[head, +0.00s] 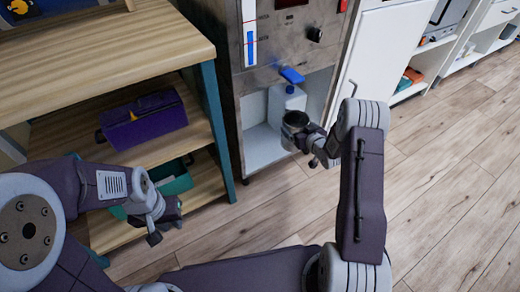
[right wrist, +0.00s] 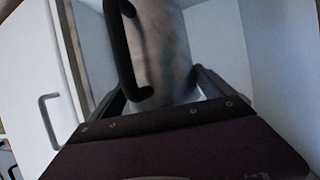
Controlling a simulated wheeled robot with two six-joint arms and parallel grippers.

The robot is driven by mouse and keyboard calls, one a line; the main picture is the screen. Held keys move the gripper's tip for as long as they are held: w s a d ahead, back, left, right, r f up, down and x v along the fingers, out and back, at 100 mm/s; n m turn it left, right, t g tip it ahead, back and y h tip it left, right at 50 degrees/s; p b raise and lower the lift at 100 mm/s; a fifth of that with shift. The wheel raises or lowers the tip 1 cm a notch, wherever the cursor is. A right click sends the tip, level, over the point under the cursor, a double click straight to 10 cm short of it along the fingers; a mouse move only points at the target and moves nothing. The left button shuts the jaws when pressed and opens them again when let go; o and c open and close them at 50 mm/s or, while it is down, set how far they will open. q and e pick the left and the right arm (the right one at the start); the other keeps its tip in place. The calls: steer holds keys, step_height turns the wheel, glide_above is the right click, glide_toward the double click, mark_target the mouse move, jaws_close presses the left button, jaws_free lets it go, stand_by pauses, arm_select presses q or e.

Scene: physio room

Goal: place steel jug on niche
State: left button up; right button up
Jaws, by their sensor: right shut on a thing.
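The steel jug (head: 295,121) has a dark round opening and stands upright at the front of the niche (head: 256,143), a white-lined recess in the steel cabinet. My right gripper (head: 308,143) is shut on the jug. In the right wrist view the jug (right wrist: 168,60) sits between the fingers, with its black handle (right wrist: 122,50) facing the camera and pale walls around it. I cannot tell whether the jug's base touches the niche floor. My left gripper (head: 166,222) is empty, its fingertips apart, low in front of the wooden shelf.
A white door (head: 374,55) with a bar handle is to the right. The floor at right is clear.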

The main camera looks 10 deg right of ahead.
steer(key=w+a, duration=0.1)
steer(key=a+f+p, duration=0.1)
steer(key=shift+w+a+f, duration=0.15)
steer(key=shift+w+a, duration=0.2)
steer(key=w+a+f+b, duration=0.5)
steer(key=a+f+b, duration=0.1)
steer(key=f+b, duration=0.3)
steer(key=shift+w+a+f+b, duration=0.25)
steer(key=shift+a+b, duration=0.05)
steer(key=o, duration=1.7)
steer(key=shift+f, duration=0.15)
steer(key=shift+c, duration=0.2)
steer(key=shift+o, duration=0.6)
